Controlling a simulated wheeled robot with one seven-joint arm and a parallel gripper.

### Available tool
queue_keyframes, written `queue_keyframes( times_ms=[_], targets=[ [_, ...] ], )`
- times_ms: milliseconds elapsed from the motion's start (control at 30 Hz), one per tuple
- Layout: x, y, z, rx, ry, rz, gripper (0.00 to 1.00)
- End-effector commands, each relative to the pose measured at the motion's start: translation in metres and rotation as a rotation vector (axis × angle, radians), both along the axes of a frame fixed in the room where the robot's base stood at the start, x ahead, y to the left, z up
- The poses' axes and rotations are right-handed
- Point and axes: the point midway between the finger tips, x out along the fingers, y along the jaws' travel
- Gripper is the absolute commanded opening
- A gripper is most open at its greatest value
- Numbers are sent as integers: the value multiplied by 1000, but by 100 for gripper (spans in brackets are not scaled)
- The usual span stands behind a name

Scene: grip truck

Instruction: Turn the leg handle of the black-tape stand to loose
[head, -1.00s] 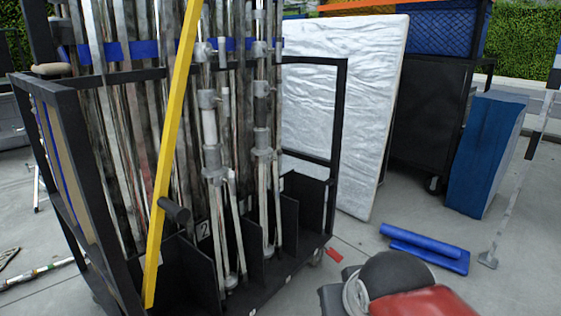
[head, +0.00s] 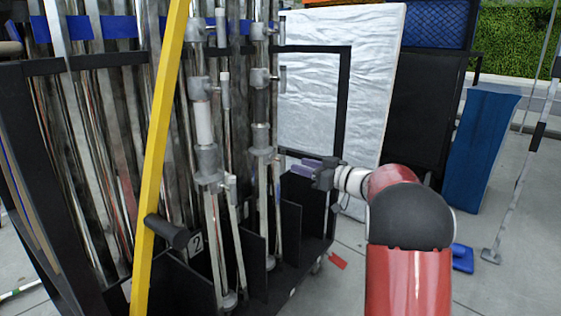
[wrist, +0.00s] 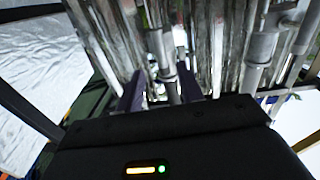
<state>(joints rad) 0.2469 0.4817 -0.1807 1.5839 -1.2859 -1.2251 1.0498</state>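The black-tape stand (head: 261,105) is a silver upright stand in the cart, with a dark band above its lower collar (head: 262,152). Small handles stick out from its collars; the leg handle at the lower collar is hard to make out. My gripper (head: 298,165) is just right of that collar, its purple fingers pointing left at it. In the wrist view, the fingers (wrist: 160,92) are apart, with a silver stand pole (wrist: 158,45) and collar showing between and beyond them. I cannot tell whether a finger touches the handle.
A white-tape stand (head: 204,125) is close on the left, with a yellow bar (head: 160,150) slanting in front. The black cart frame (head: 343,105) and a white wrapped panel (head: 375,80) stand behind my gripper. A blue block (head: 478,150) is at right, with open floor before it.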

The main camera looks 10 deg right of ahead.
Motion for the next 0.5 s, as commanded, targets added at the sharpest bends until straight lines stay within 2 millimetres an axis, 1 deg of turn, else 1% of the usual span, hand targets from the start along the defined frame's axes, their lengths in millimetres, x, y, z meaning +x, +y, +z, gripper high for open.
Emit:
queue_keyframes(
  times_ms=[133, 400, 500],
  targets=[
    [10, 11, -2, 1, 2, 15, 37],
    [42, 41, -1, 0, 0, 13, 37],
    [50, 47, -1, 1, 1, 12, 37]
  ],
)
